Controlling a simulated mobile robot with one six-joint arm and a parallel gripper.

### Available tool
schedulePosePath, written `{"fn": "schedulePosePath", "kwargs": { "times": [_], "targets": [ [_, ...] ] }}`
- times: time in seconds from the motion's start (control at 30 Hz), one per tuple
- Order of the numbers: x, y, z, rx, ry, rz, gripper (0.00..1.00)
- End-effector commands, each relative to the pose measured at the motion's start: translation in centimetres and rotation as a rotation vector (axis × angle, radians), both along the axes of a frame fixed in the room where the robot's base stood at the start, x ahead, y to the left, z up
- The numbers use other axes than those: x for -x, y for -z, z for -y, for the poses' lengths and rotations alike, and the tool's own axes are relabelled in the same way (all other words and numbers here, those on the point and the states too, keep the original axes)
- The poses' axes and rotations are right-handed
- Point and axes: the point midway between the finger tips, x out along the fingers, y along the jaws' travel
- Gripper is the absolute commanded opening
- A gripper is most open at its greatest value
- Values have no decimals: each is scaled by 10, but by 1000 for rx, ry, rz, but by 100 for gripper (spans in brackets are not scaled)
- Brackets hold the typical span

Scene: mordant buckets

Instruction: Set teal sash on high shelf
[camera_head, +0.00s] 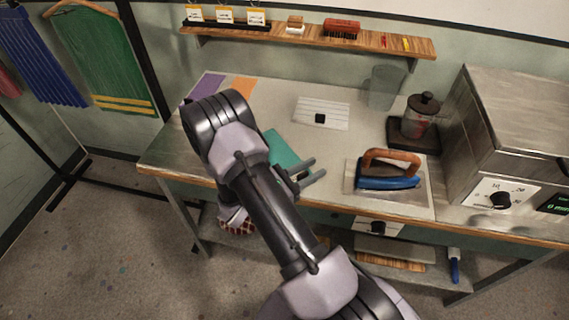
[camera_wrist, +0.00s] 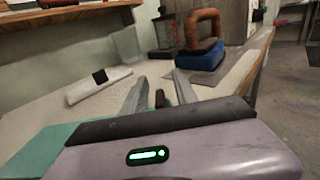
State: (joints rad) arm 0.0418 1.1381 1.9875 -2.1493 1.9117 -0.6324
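The teal sash (camera_head: 284,150) lies flat on the worktable, left of my gripper and partly hidden behind my arm. In the wrist view the teal sash (camera_wrist: 35,148) shows at the lower left, beside and partly behind the gripper body. My gripper (camera_head: 314,168) is over the front part of the table, pointing right. Its two fingers are apart with nothing visibly held between them in the wrist view (camera_wrist: 158,82). The high shelf is the wooden wall shelf (camera_head: 285,39) above the back of the table.
The shelf holds label cards (camera_head: 225,15), a small block (camera_head: 295,24) and a red item (camera_head: 341,29). A metal box (camera_head: 515,115) stands right.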

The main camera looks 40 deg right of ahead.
Motion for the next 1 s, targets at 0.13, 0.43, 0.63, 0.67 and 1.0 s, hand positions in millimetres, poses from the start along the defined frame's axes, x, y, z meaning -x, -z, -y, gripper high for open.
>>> {"fn": "schedulePosePath", "kwargs": {
  "times": [0.13, 0.43, 0.63, 0.67, 1.0],
  "targets": [
    [0, -1, 0, 0, -1, 0, 35],
    [0, -1, 0, 0, -1, 0, 0],
    [0, -1, 0, 0, -1, 0, 0],
    [0, -1, 0, 0, -1, 0, 0],
    [0, -29, 0, 0, -1, 2, 0]
  ]
}}
